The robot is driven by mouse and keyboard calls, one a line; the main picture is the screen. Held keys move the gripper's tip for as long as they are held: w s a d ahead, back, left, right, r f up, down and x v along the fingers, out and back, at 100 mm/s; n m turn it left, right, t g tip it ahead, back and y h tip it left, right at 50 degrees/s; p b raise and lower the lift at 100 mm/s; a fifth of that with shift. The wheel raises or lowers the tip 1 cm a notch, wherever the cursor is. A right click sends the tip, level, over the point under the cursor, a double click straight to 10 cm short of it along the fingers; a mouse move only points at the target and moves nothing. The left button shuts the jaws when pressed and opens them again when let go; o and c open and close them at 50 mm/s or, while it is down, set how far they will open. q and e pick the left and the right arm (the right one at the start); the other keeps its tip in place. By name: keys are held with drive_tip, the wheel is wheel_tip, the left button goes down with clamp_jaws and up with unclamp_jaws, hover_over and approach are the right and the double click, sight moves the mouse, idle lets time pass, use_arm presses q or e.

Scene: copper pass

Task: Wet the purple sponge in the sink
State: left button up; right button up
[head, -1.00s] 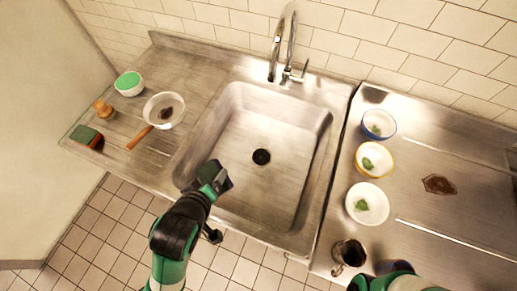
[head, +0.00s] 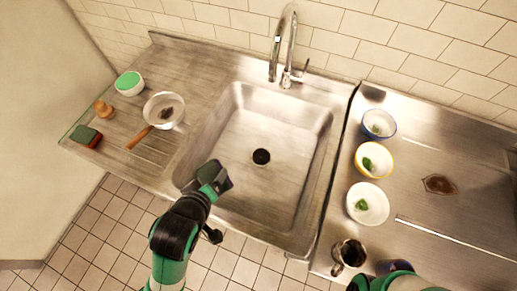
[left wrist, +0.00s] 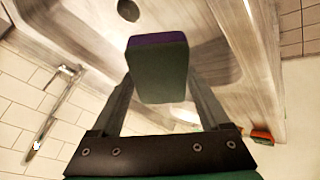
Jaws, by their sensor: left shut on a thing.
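The purple sponge (left wrist: 157,72) is a block with a dark green face and a purple edge. My left gripper (head: 213,178) is shut on the sponge and holds it at the sink's front left corner, above the basin. The left wrist view shows one finger on each side of the sponge. The steel sink (head: 235,130) has a dark drain (head: 261,157) in its floor. The faucet (head: 287,45) stands at the back, and no running water shows. Of my right arm only a green part shows at the bottom right; its gripper is out of view.
Right of the sink stand a blue-rimmed bowl (head: 379,124), a yellow-rimmed bowl (head: 374,160), a white bowl (head: 367,204) and a metal jug (head: 349,254).

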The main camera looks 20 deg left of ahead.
use_arm(q)
drive_tip(key=shift+r, duration=0.1)
idle(0.3)
wheel_tip(320, 180, up, 3)
drive_tip(key=p, duration=0.2)
drive_tip(key=shift+f+p, duration=0.2)
drive_tip(key=shift+p, duration=0.15)
drive_tip(key=shift+r+b, duration=0.3)
drive_tip(key=shift+r, duration=0.3)
drive_tip(key=shift+f, duration=0.3)
